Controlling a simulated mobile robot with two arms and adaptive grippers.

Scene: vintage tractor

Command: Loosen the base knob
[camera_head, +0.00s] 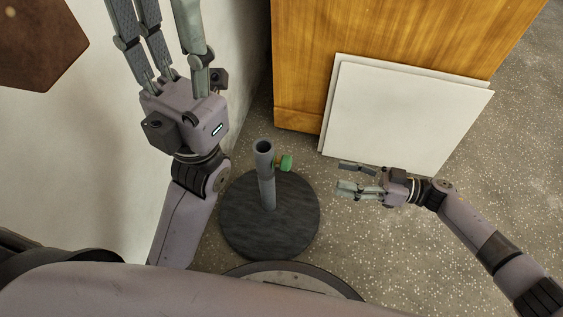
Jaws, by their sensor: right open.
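The base is a round dark disc (240,222) on the floor with a short grey tube (266,185) standing upright from it. The green knob (286,162) sticks out from the right side of the tube near its open top. My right gripper (347,177) is to the right of the knob, apart from it. Its fingers are spread toward the tube with nothing between them. My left gripper (168,14) is raised at the upper left, away from the base. Its fingers are apart and empty, and the top edge of the view cuts off their tips.
A wooden cabinet (380,35) stands behind the base. White panels (405,110) lean against it, close beyond my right gripper. A pale wall (60,170) is on the left. A brown object (38,40) shows at the top left corner. Speckled floor (345,240) is free right of the base.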

